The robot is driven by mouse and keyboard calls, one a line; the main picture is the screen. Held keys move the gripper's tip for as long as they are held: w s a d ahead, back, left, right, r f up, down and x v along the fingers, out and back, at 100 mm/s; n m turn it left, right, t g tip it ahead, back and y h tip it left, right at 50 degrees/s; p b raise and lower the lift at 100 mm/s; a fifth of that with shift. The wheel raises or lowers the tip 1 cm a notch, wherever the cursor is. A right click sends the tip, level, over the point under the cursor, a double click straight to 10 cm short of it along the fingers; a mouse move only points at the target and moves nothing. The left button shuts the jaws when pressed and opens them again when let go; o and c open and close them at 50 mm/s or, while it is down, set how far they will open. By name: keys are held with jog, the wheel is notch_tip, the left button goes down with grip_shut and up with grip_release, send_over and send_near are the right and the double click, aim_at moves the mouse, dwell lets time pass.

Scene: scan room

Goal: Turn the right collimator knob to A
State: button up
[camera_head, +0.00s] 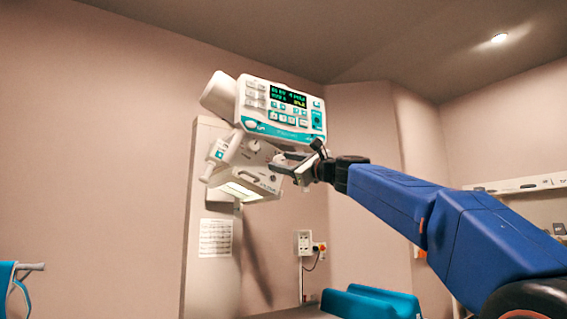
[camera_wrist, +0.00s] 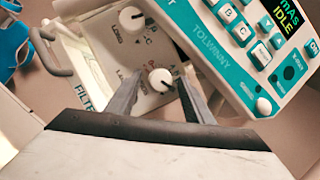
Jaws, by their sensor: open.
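Two white collimator knobs sit on the pale panel (camera_wrist: 103,48) under the control console, both visible in the wrist view. One knob (camera_wrist: 131,18) is at the upper left with lettering around it. The other knob (camera_wrist: 161,79), which I take as the right one, lies between the fingertips of my gripper (camera_wrist: 161,74). My gripper is open, with one finger on each side of this knob; contact cannot be told. Its pointer setting is too small to read surely. In the head view my gripper (camera_head: 283,166) is at the collimator's right side and hides this knob; the left knob (camera_head: 255,145) shows.
The control console (camera_head: 283,109) with a lit display is just above my gripper and close to the right finger in the wrist view (camera_wrist: 225,60). A handle (camera_head: 223,153) sticks out at the collimator's left. A teal padded piece (camera_head: 370,303) is below. Open air lies below the collimator.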

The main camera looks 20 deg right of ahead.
jog(key=shift+w+a+r, duration=0.1)
jog(key=c, duration=1)
jog(key=shift+c, duration=0.2)
